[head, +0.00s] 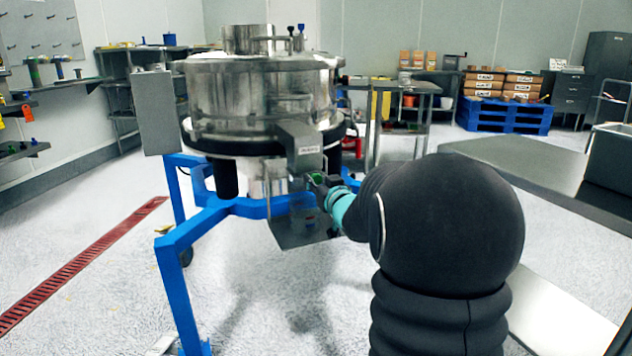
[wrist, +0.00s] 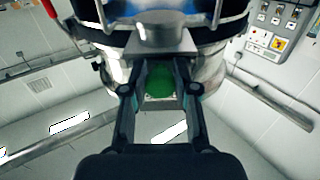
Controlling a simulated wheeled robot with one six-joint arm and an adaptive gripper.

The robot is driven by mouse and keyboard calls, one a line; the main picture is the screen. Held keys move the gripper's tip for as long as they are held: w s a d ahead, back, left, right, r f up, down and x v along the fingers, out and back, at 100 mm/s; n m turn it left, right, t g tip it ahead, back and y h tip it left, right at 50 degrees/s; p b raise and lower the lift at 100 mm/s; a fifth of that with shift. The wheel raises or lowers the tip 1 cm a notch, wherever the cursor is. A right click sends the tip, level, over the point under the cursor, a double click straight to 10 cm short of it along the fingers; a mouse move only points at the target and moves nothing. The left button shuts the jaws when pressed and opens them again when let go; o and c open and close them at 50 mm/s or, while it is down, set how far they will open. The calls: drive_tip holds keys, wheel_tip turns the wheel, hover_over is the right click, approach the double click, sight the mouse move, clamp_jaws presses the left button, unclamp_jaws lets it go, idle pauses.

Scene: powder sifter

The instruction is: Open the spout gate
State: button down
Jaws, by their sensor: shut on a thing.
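The powder sifter (head: 262,92) is a round steel drum on a blue frame. Its grey spout (head: 298,136) juts from the front, with a small label on its face; the spout also shows in the wrist view (wrist: 160,40). My gripper (head: 318,181) is just below the spout's mouth. In the wrist view my gripper (wrist: 161,88) has a finger on each side of a green gate part (wrist: 159,80) and is shut on it. The fingers partly cover this part in the head view, and how far the gate stands open cannot be told.
A blue frame leg (head: 180,285) stands left of the spout, and a grey plate (head: 298,235) is below it. A grey control box (head: 154,112) is at the left. A grey bench (head: 540,165) lies to the right. Open floor lies in front.

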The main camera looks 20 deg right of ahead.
drive_tip(key=s, duration=0.5)
drive_tip(key=shift+a+b, duration=0.1)
drive_tip(key=shift+b, duration=0.25)
drive_tip(key=c, duration=0.9)
unclamp_jaws()
drive_tip(key=shift+o, duration=0.2)
drive_tip(key=s, duration=1.2)
drive_tip(key=shift+a, duration=0.25)
